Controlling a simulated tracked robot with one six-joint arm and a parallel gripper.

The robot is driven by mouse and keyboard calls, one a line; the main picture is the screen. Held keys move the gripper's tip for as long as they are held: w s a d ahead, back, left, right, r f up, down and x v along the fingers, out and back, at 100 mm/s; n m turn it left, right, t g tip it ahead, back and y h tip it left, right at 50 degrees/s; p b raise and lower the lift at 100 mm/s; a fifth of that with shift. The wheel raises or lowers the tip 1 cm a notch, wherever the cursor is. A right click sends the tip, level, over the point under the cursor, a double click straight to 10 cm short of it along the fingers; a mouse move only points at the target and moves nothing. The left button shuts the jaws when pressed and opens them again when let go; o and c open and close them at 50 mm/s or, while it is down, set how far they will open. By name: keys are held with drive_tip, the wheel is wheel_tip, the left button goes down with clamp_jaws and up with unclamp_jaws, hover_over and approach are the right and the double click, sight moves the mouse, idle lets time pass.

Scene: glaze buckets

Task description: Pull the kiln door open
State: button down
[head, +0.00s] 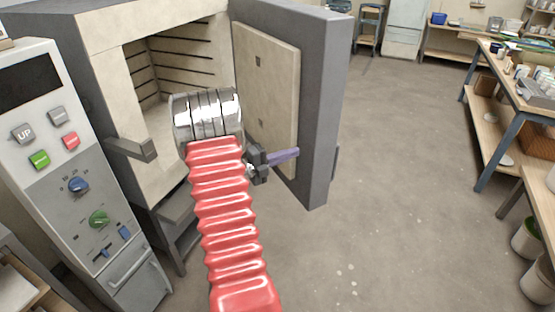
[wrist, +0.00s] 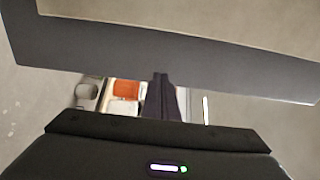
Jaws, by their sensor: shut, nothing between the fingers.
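The kiln door (head: 322,110) stands wide open in the head view, swung out to the right of the kiln (head: 105,50). It has a grey outer frame and a cream inner panel (head: 262,75). My gripper (head: 290,154) is shut and empty, in front of the inner side of the door near its lower part. In the wrist view the closed dark fingers (wrist: 161,92) point at the grey door edge (wrist: 160,62); I cannot tell whether they touch it. The door's handle is hidden.
A control panel (head: 70,150) with buttons and dials stands left of the kiln. Shelves and workbenches (head: 500,75) line the right side, with buckets (head: 528,238) beneath. The concrete floor (head: 400,170) between door and benches is clear.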

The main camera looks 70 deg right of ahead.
sight(309, 147)
drive_tip(key=shift+x, duration=2)
